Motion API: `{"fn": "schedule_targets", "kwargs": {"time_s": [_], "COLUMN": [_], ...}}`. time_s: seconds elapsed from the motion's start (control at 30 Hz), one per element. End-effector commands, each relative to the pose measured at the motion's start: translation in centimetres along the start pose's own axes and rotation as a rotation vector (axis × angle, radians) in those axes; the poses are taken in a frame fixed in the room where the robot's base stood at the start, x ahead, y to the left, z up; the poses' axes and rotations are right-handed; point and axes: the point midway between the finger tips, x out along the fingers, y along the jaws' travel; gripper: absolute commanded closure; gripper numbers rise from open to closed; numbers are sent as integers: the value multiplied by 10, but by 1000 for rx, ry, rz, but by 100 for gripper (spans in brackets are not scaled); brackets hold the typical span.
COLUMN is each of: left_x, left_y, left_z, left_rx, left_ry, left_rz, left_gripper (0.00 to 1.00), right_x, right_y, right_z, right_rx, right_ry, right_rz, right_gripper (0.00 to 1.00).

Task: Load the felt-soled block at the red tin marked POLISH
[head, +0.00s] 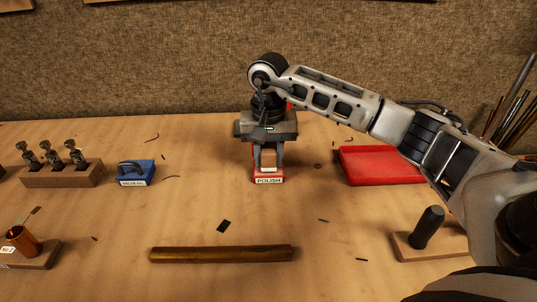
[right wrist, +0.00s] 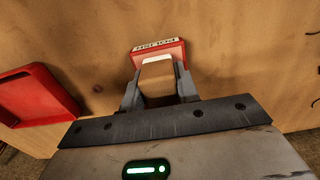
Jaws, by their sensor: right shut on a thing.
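The red tin marked POLISH (head: 268,180) stands on the bench in the middle of the head view. It also shows in the right wrist view (right wrist: 174,54), its label upside down. My right gripper (head: 268,163) points down over the tin and is shut on a small wooden block. In the right wrist view the block (right wrist: 158,82) sits between the two fingers, with a pale layer at its end towards the tin. The block's lower end is at the tin; I cannot tell whether it touches the contents. My left gripper is not in view.
A red tray (head: 382,178) lies right of the tin, and a blue box (head: 135,172) left. A rack (head: 62,177) with several valves stands further left. A brass tube (head: 222,254) lies in front. A dark peg (head: 431,226) stands at the front right. Small dark scraps are scattered about.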

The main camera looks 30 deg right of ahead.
Motion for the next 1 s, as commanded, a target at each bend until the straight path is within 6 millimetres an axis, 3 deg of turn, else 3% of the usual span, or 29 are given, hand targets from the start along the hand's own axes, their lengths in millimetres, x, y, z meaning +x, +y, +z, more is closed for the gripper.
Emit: {"fn": "schedule_targets", "kwargs": {"time_s": [1.0], "left_x": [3], "left_y": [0], "left_z": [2], "left_rx": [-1], "left_ry": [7], "left_rz": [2], "left_gripper": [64], "right_x": [7], "right_y": [0], "right_z": [0], "right_rx": [0], "right_ry": [0], "right_rz": [0], "right_gripper": [87]}}
